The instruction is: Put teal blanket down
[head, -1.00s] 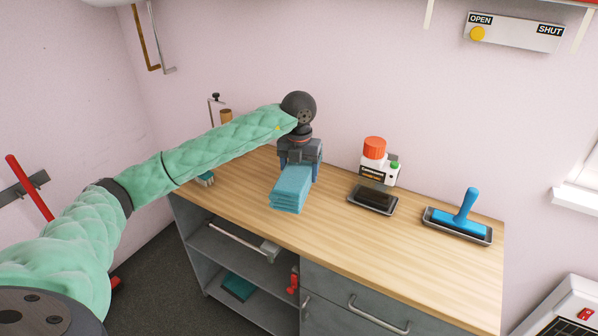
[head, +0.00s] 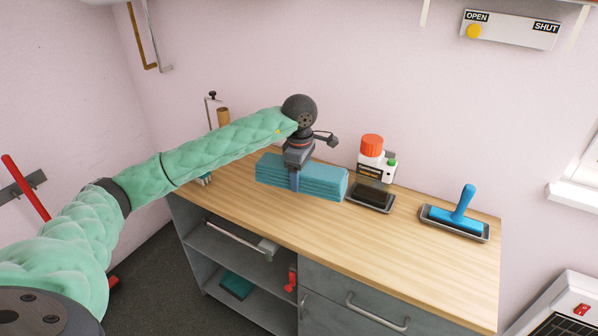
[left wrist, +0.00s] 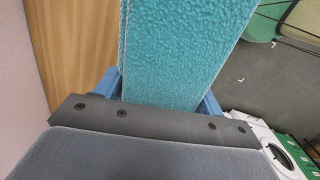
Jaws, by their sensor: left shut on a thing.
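The teal blanket (head: 325,182) is a folded, layered block at the back middle of the wooden worktop, its long side now facing me. My left gripper (head: 295,180) points down on it with one blue finger in front of its near side. The gripper is shut on the blanket. In the left wrist view the blanket (left wrist: 180,50) fills the space between the blue fingers. I cannot tell whether its underside touches the worktop (head: 400,245). My right gripper is in neither view.
A black pad in a tray (head: 370,199) lies close to the blanket's right end, with an orange-capped white bottle (head: 371,147) behind it. A blue-handled tool (head: 464,205) lies in a tray farther right. The worktop's front is clear. Open shelves (head: 235,262) are below.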

